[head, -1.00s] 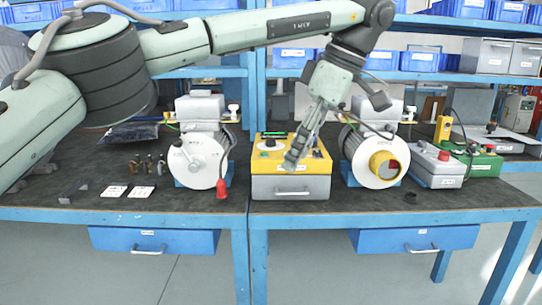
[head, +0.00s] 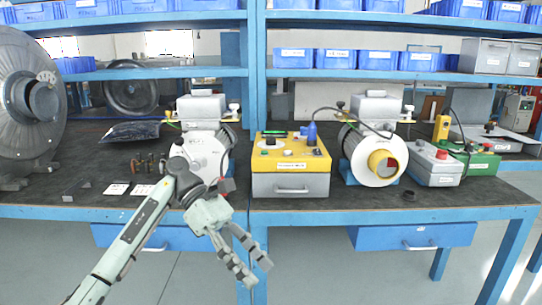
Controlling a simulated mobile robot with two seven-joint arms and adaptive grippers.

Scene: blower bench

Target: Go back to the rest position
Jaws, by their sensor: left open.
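My left gripper (head: 248,267) is in front of the bench's front edge, low in the head view, pointing down and to the right. Its fingers are apart and nothing is between them. My left arm comes in from the bottom left and hides part of the left blower (head: 203,148) and of the left drawer. My right gripper is not in view.
The blue bench (head: 400,213) carries a yellow-topped grey box (head: 291,185) with a blue plug (head: 312,133), a right blower (head: 372,155), and a grey box with a red button (head: 436,168). A large grey blower (head: 30,105) stands left. Floor in front is clear.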

